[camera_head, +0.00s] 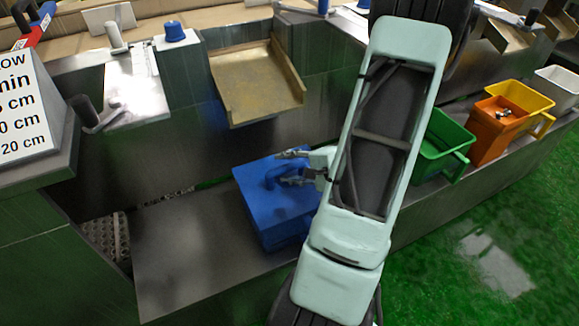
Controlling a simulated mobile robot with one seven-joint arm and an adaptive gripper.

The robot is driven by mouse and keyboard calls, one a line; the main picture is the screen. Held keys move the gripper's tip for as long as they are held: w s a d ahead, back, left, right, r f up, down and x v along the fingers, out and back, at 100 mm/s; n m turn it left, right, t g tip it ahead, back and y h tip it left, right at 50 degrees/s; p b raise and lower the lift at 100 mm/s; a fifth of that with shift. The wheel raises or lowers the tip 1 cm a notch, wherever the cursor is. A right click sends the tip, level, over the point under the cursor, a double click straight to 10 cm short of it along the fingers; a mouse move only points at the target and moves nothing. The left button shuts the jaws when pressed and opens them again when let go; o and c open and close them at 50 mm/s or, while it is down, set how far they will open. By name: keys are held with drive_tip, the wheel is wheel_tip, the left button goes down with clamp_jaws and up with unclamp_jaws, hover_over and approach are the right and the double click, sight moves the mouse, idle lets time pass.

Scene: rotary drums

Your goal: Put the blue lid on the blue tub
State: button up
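The blue lid (255,180) is a flat blue plate with a raised blue handle. It lies over the blue tub (284,234), which stands on the low metal ledge left of my arm. Lid and tub look nearly flush, but I cannot tell whether the lid is fully seated; my arm hides the right side. My gripper (284,167) is at the lid's handle, pointing left. Its two fingers are spread apart, one above the other in the picture, with part of the handle showing between them. I cannot tell whether they touch it.
A green tub (443,143), an orange tub (492,130), a yellow tub (522,100) and a white tub (560,85) stand along the ledge to the right. A tan metal chute (256,82) juts out above and behind the blue tub. The ledge (190,255) left of the blue tub is bare.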

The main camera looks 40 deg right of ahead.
drive_tip(key=v, duration=1.2)
